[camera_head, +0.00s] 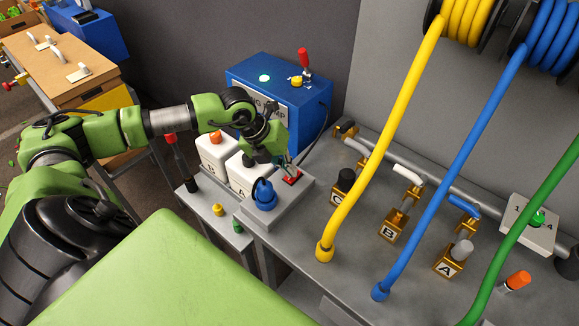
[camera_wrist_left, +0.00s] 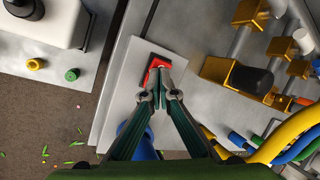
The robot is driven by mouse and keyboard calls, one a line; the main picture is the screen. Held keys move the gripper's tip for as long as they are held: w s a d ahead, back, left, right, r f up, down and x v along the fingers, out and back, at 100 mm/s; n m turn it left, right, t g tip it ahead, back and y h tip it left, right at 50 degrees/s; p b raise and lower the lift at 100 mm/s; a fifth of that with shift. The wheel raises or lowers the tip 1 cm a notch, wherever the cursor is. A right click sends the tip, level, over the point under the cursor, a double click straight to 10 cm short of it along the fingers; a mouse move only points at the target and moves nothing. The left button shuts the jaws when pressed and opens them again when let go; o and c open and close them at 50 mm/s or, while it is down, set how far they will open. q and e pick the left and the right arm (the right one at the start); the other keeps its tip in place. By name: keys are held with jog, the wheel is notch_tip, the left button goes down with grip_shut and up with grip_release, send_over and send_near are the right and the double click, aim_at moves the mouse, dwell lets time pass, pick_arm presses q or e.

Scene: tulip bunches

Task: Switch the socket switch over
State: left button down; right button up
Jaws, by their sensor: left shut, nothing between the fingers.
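The red socket switch (camera_head: 293,180) sits in a dark frame on top of a grey socket box (camera_head: 295,198), beside a blue plug (camera_head: 264,197). In the left wrist view the switch (camera_wrist_left: 152,67) is partly hidden by my fingertips. My left gripper (camera_head: 288,168) is shut and empty, with its tips right at the switch; it also shows in the left wrist view (camera_wrist_left: 160,77). I cannot tell whether the tips touch the switch or hover just over it. The blue plug (camera_wrist_left: 138,140) shows partly behind the fingers there. My right gripper is not in view.
White canisters (camera_head: 215,155) stand left of the socket box. A blue machine (camera_head: 280,95) with a red lever stands behind. Brass valves (camera_head: 392,226) and yellow, blue and green hoses (camera_head: 398,120) occupy the bench to the right. Yellow and green knobs (camera_head: 218,209) are in front of the canisters.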

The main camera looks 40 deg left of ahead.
pick_arm(q)
jog(key=shift+r, duration=0.1)
jog(key=shift+w+r+p, duration=0.3)
jog(key=shift+r+p, duration=0.05)
jog(key=shift+r, duration=0.4)
jog(key=shift+w+d+r+p, duration=0.1)
jog(key=shift+w+r+p, duration=0.25)
jog(key=shift+r, duration=0.45)
jog(key=shift+w+a+r+p, duration=0.1)
jog(key=shift+w+r+p, duration=0.2)
jog(key=shift+r+p, duration=0.35)
jog(key=shift+w+d+r+p, duration=0.1)
jog(key=shift+w+r+p, duration=0.2)
jog(key=shift+r, duration=0.6)
